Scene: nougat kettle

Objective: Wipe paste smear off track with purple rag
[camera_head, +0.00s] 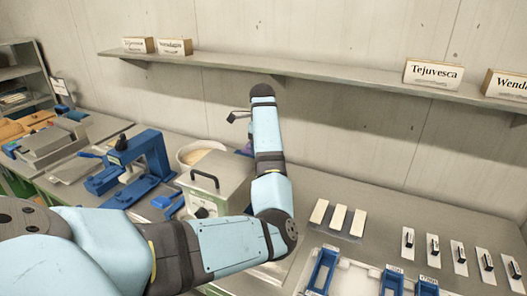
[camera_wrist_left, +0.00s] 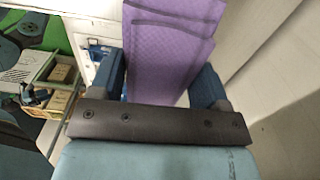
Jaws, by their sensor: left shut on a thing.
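The purple rag (camera_wrist_left: 172,45) fills the space between the blue fingers of my left gripper (camera_wrist_left: 160,78) in the left wrist view. The gripper is shut on it, and the rag extends away from the fingers in folded layers. My arm hides most of that area. I cannot make out the track or a paste smear in either view. My right gripper is out of view.
A metal box with a black handle (camera_head: 205,180) and a white bowl of pale paste (camera_head: 198,153) stand left of my arm, beside a blue press (camera_head: 140,160). White blocks (camera_head: 337,218) and blue-framed fixtures (camera_head: 325,270) lie to the right. A wall shelf (camera_head: 300,70) runs behind.

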